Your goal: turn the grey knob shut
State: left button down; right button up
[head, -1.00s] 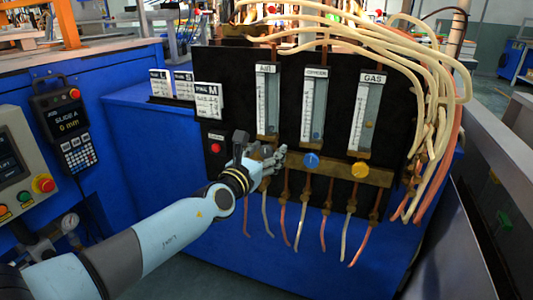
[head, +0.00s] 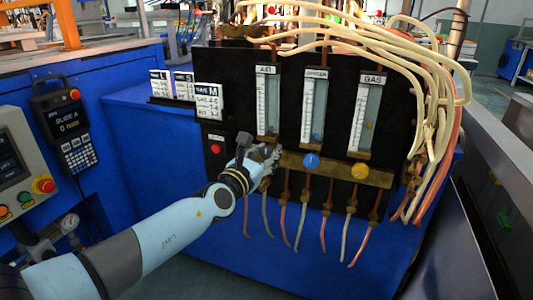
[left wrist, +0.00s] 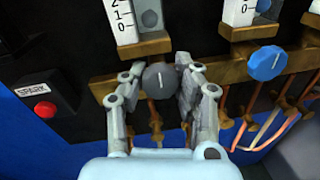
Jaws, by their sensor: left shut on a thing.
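The grey knob (left wrist: 160,78) shows in the left wrist view, below the leftmost flow tube, with its white mark close to upright. My left gripper (left wrist: 158,90) is shut on it, one finger on each side. In the head view my left gripper (head: 270,156) is at the brass bar below the AIR tube (head: 267,102) and hides the knob. A pale grey float (left wrist: 149,18) sits low in the tube above the knob in the left wrist view. My right gripper is not in view.
The blue knob (head: 311,161) and yellow knob (head: 360,171) sit to the right on the same bar. A red SPARK button (left wrist: 45,111) is left of my gripper. Copper tubes (head: 284,224) hang below, and pale hoses (head: 430,100) crowd the panel's right side.

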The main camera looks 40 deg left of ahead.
pick_arm(q)
jog(key=c, duration=0.9)
grip_release()
jog(key=s, duration=0.4)
jog(key=s+d, duration=0.1)
jog(key=s, duration=0.7)
jog(key=shift+d, duration=0.3)
